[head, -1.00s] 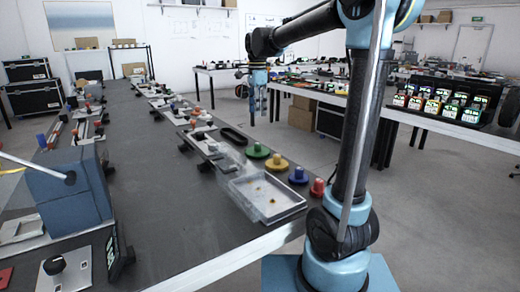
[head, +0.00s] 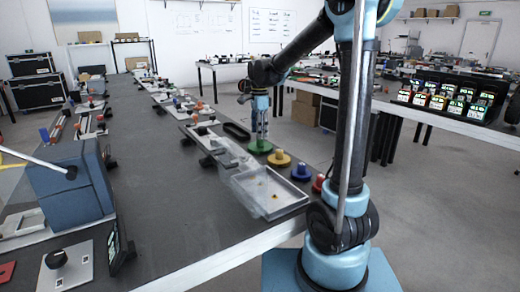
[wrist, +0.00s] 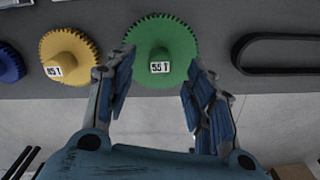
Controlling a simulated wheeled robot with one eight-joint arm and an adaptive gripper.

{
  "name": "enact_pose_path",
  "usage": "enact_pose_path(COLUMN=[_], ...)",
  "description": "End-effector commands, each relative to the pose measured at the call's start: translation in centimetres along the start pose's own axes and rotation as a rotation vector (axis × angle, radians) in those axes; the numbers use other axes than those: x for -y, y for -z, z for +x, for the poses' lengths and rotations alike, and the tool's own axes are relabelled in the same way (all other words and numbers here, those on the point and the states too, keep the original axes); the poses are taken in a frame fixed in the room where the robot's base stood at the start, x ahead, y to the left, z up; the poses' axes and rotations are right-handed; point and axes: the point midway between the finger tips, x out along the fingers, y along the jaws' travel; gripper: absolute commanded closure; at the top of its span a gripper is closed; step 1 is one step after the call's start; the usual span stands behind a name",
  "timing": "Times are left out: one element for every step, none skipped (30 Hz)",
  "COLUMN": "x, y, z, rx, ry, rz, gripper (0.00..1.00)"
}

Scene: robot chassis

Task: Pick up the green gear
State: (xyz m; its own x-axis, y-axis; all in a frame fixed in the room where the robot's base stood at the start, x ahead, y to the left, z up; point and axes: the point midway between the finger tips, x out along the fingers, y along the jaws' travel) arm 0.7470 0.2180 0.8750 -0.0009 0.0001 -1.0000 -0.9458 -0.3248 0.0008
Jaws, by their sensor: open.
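The green gear (wrist: 162,45) lies flat on the grey table and carries a small white label on its hub. In the head view the green gear (head: 260,147) sits near the table's right edge, partly covered by my gripper (head: 261,132). In the wrist view my gripper (wrist: 160,75) is open and empty, with one finger to each side of the green gear's near part. The fingertips overlap the gear's near rim in the picture; I cannot tell whether they touch it.
A yellow gear (wrist: 68,56) lies left of the green gear, and a blue gear (wrist: 8,63) lies beyond it. A black belt loop (wrist: 278,54) lies to the right. A red gear (head: 320,183) and a clear-walled tray (head: 270,193) are nearer in the head view. The table edge is close.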

Motion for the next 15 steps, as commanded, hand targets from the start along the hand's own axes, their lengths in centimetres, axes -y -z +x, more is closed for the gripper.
enact_pose_path(x=[0.0, 0.0, 0.0, 0.1, 0.1, 0.1, 0.2, 0.2, 0.2, 0.2, 0.2, 0.2, 0.2, 0.2, 0.2], y=[0.0, 0.1, 0.1, 0.1, 0.2, 0.3, 0.4, 0.5, 0.6, 0.6, 0.6, 0.5, 0.5, 0.5, 0.5], z=[0.2, 0.3, 0.6, 0.9, 1.3, 1.8, 2.2, 2.6, 3.2, 3.6, 3.9, 4.3, 4.6, 4.8, 5.0], rx=[0.000, 0.000, 0.000, 0.000, 0.000, 0.000, 0.000, 0.000, 0.000, 0.000, 0.000, 0.000, 0.000, 0.000, 0.000], ry=[0.000, 0.000, 0.000, 0.000, 0.000, 0.000, 0.000, 0.000, 0.000, 0.000, 0.000, 0.000, 0.000, 0.000, 0.000], rz=[0.000, 0.000, 0.000, 0.000, 0.000, 0.001, 0.001, 0.001, 0.001, 0.001, 0.001, 0.000, 0.000, 0.000, 0.000], gripper=[0.51, 0.51, 0.51, 0.51, 0.51, 0.51, 0.51, 0.51, 0.51, 0.51, 0.51, 0.51, 0.51, 0.51, 0.51])
